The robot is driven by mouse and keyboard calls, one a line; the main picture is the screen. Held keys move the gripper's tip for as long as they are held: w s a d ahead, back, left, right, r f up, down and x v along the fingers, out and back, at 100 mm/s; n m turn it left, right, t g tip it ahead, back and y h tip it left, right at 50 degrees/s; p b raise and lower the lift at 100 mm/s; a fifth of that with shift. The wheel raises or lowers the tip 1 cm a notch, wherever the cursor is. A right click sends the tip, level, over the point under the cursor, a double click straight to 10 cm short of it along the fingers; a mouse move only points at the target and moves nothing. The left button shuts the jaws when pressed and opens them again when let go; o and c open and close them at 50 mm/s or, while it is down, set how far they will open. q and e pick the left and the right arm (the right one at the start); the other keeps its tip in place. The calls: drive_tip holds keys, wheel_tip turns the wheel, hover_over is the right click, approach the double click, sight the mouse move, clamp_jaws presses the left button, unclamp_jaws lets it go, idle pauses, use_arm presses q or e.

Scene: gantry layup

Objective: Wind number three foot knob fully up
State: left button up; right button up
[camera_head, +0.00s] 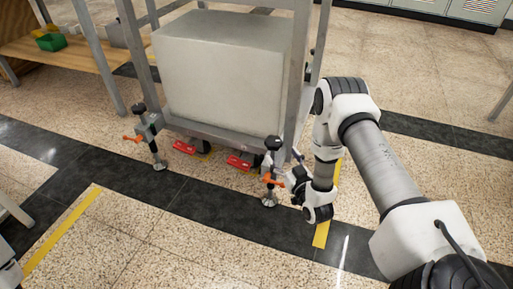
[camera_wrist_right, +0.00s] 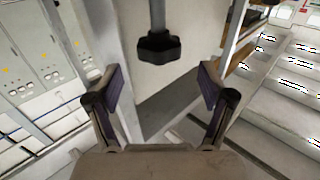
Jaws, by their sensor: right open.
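In the head view, a screw foot with an orange lever (camera_head: 274,181) stands at the near right corner of the gantry frame, its round pad at the floor. A black knob (camera_head: 272,143) tops this foot. No number can be read on it. My right gripper (camera_head: 295,182) is close beside this foot, on its right. In the right wrist view, a black lobed knob (camera_wrist_right: 160,47) on a grey rod shows centred between the spread fingers of my right gripper (camera_wrist_right: 160,86), apart from both pads. The gripper is open and empty. My left gripper is not in view.
The gantry frame (camera_head: 210,131) carries a large grey block (camera_head: 220,70). Another screw foot (camera_head: 155,148) with an orange lever is at its left corner. Red pedals (camera_head: 239,161) sit low between the feet. A wooden bench (camera_head: 75,52) stands back left. The speckled floor in front is clear.

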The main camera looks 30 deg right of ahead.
sight(273, 142)
drive_tip(key=w+b, duration=0.1)
drive_tip(key=w, duration=0.1)
drive_tip(key=w+b, duration=0.1)
drive_tip(key=w, duration=0.1)
drive_tip(key=w+b, duration=0.1)
drive_tip(key=w, duration=0.2)
drive_tip(key=shift+d+f, duration=0.2)
drive_tip(key=shift+d, duration=0.2)
drive_tip(key=shift+w, duration=0.25)
drive_tip(key=shift+r, duration=0.15)
drive_tip(key=c, duration=1.2)
